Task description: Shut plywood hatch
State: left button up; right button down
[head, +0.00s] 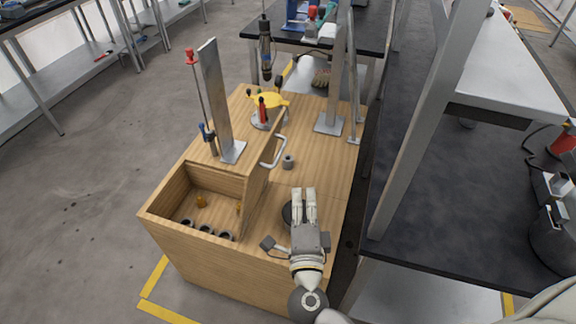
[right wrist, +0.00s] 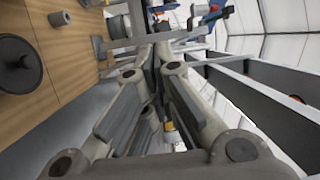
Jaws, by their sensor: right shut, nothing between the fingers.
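The plywood hatch (head: 262,165) stands raised on edge along the right side of an open compartment in the wooden box (head: 335,175). A pale handle (head: 279,152) is on the hatch's right-hand face. My right gripper (head: 303,190) is over the box top, to the right of the hatch and nearer than the handle, apart from both. Its fingers are together and empty; they also show in the right wrist view (right wrist: 156,65). My left gripper is not in view.
The compartment holds dark rings (head: 207,229) and small yellow pieces (head: 201,201). A dark disc (head: 287,213) lies beside my right gripper, partly hidden. A small grey cylinder (head: 288,162), a metal upright (head: 219,100) and a yellow-topped fixture (head: 268,101) stand on the box. A dark bench (head: 425,170) is at right.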

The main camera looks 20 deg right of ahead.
jog(key=w+m+p, duration=0.1)
jog(key=w+p, duration=0.1)
jog(key=w, duration=0.9)
jog(key=shift+d+g+h, duration=0.3)
jog(key=shift+d+g, duration=0.05)
jog(key=shift+g, duration=0.05)
jog(key=shift+w, duration=0.1)
